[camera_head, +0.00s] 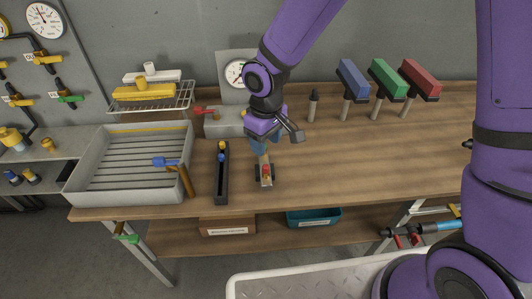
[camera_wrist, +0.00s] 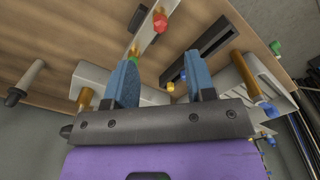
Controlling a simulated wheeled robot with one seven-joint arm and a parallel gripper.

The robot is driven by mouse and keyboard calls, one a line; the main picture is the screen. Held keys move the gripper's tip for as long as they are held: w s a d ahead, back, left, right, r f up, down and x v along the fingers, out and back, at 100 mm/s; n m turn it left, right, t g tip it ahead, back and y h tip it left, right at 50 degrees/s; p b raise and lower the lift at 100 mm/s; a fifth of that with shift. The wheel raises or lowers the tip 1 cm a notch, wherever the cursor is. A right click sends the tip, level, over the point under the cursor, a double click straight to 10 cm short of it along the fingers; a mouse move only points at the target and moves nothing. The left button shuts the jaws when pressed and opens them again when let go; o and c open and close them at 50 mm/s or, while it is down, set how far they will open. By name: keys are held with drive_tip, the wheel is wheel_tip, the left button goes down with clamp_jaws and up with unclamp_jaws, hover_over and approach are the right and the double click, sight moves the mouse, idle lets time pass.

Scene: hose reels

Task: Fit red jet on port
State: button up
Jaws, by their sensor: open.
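My gripper (camera_head: 261,149) hangs over the bench with its blue fingers pointing down; the wrist view shows them apart with nothing between them (camera_wrist: 162,62). Below and in front of it in the head view is a small light rack (camera_head: 266,184) with small coloured jets. A red jet (camera_head: 265,170) stands there; it also shows in the wrist view (camera_wrist: 160,22), beyond the fingertips and not touched. A green piece (camera_wrist: 133,52) is on the same rack. Behind my gripper is a grey block (camera_head: 224,127) with a red lever and brass fittings, partly hidden by my wrist. Which fitting is the port I cannot tell.
A black narrow tray (camera_head: 221,192) with blue and yellow pieces lies left of the rack. A grey slatted basin (camera_head: 95,190) holds a blue-headed tool (camera_head: 165,162). A gauge (camera_head: 236,73) stands behind my wrist. Blue, green and red-headed tools (camera_head: 388,78) stand back right. The right bench is clear.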

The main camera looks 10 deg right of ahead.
drive_tip(key=shift+r, duration=1.05)
drive_tip(key=s+d+r+m+t, duration=0.1)
drive_tip(key=s+d+r+m, duration=0.1)
drive_tip(key=d+r, duration=0.55)
drive_tip(key=s+d+r+m+t, duration=0.2)
drive_tip(key=d+r, duration=0.5)
drive_tip(key=r, duration=0.2)
drive_tip(key=s+d+r+m+t, duration=0.1)
drive_tip(key=s+d+r+m, duration=0.1)
drive_tip(key=s+d+r, duration=0.2)
drive_tip(key=s+d+r+m+t, duration=0.1)
drive_tip(key=s+d+r, duration=0.3)
drive_tip(key=s, duration=0.6)
drive_tip(key=shift+s+d+m, duration=0.25)
drive_tip(key=shift+d+m, duration=0.55)
drive_tip(key=shift+d, duration=0.25)
